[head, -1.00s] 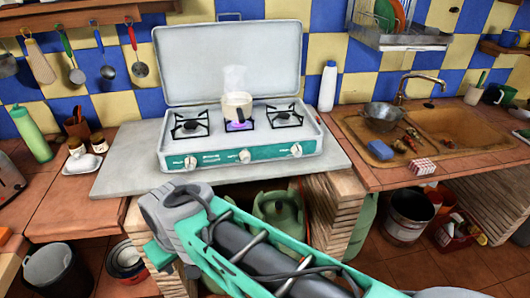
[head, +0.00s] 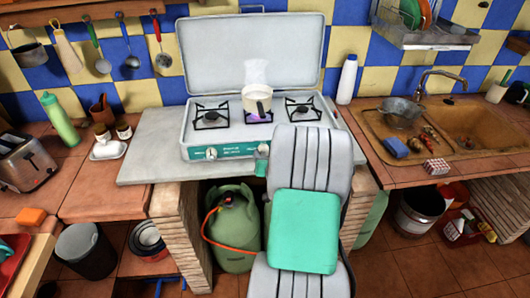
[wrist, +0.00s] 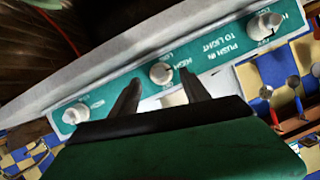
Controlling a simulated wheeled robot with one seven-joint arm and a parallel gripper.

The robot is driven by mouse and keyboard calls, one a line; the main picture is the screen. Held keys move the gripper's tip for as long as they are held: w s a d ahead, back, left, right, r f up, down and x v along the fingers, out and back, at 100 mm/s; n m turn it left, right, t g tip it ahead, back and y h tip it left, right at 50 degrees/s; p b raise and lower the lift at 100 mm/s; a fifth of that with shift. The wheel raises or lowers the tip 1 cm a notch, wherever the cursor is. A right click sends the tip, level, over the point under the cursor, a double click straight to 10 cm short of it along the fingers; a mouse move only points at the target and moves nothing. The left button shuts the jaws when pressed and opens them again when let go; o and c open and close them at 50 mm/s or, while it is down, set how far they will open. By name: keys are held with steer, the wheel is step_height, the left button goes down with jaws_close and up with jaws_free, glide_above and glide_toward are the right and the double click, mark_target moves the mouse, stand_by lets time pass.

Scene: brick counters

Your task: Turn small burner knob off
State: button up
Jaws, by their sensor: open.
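The white stove (head: 183,128) has a teal front panel with knobs; its lid is up. A flame (head: 252,117) glows under a steaming pot (head: 257,100) on the middle burner. The left knob (head: 211,153) and middle knob (head: 262,148) show in the head view; my arm hides the right end of the panel. The wrist view shows three knobs along the tilted panel, with the middle knob (wrist: 162,72) between my gripper's fingertips. My gripper (wrist: 158,76) is open, its fingers pointing at the panel; contact cannot be told.
The grey counter (head: 150,150) left of the stove is clear. A green gas cylinder (head: 232,235) with an orange hose stands below. A white bottle (head: 347,80) is right of the stove; the sink (head: 465,125) lies farther right.

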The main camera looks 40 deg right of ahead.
mark_target(264, 151)
steer(key=shift+x, duration=1.45)
steer(key=shift+c, duration=0.5)
jaws_close()
